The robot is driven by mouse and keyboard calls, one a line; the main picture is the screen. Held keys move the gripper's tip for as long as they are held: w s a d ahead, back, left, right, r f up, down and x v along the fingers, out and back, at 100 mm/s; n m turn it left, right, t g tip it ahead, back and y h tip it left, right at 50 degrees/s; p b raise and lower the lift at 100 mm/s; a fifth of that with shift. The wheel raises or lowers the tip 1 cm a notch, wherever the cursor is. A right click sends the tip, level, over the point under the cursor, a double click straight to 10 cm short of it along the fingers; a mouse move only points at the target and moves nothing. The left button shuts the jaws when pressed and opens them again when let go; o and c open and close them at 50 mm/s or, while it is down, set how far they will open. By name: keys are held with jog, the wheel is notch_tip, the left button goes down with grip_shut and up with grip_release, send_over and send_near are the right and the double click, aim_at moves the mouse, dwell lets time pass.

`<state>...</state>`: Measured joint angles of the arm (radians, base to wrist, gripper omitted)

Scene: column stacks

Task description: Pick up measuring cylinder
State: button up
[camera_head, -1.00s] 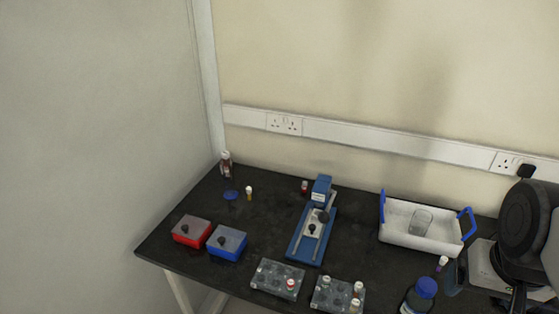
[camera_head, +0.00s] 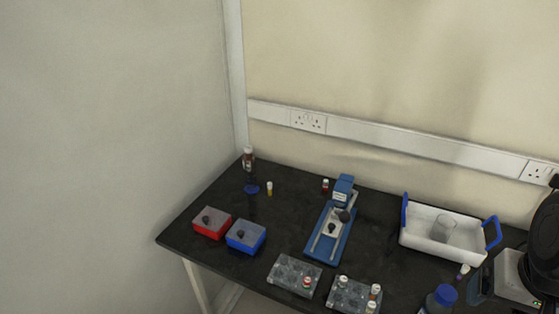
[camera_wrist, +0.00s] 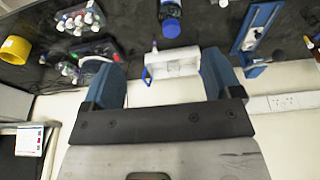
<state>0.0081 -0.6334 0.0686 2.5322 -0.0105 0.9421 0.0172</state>
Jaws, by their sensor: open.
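What looks like the measuring cylinder is a thin clear column over a blue base (camera_head: 251,189), at the back left corner of the black table in the head view. A small brown-red bottle with a pale cap (camera_head: 249,156) shows at its top end, and I cannot tell where the clear body ends. I cannot make the cylinder out in the wrist view. My gripper (camera_wrist: 163,76) is open and empty in the wrist view, its two blue fingers spread wide. It is far from the cylinder, with a white tray showing between the fingers.
The white tray (camera_head: 414,240) with blue handles holds a clear beaker (camera_head: 444,229). A blue device (camera_head: 327,240) stands mid-table. Red (camera_head: 212,229) and blue (camera_head: 246,241) boxes are at left. A small yellowish vial (camera_head: 269,188) stands right of the cylinder's base. Racks and a blue-capped bottle (camera_head: 441,300) are in front.

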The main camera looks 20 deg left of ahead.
jog(key=c, duration=0.3)
jog(key=shift+c, duration=0.2)
